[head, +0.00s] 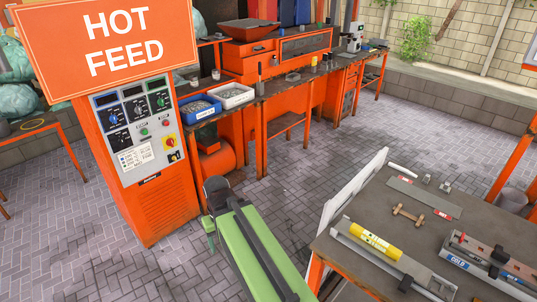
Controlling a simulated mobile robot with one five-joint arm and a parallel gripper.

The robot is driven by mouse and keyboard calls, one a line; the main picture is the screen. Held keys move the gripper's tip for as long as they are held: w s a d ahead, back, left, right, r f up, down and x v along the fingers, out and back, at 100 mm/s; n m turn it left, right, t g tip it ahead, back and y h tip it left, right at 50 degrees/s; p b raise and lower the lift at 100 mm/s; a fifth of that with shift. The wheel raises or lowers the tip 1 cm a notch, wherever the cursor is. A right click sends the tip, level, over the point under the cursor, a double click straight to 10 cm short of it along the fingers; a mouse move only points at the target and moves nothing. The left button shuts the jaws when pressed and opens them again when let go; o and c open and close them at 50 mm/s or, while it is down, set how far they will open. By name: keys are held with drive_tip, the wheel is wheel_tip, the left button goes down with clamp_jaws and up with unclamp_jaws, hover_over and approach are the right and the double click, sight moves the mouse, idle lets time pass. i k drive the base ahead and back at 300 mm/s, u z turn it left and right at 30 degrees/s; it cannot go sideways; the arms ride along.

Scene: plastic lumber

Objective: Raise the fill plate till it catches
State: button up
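I cannot pick out the fill plate for sure in the head view. A long grey metal mould (350,240) with a yellow labelled cylinder (376,239) lies on the bench at the lower right. Beside it, at the right edge, is another long assembly with a blue "COLD" label (460,263). A flat grey strip with red end labels (424,197) lies farther back on the same bench. My green and black arm shows at the bottom middle, left of this bench.
An orange "HOT FEED" sign (112,45) tops a control cabinet (150,190) at left. Behind, an orange machine (245,60) and a blue bin (199,110) stand along a workbench. A white panel (352,190) edges the right bench (385,215). Brick floor (285,190) between is clear.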

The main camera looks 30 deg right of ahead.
sight(412, 270)
drive_tip(key=z, duration=1.3)
drive_tip(key=k, duration=1.5)
drive_tip(key=z, duration=0.55)
drive_tip(key=i, duration=1)
drive_tip(key=u, duration=0.05)
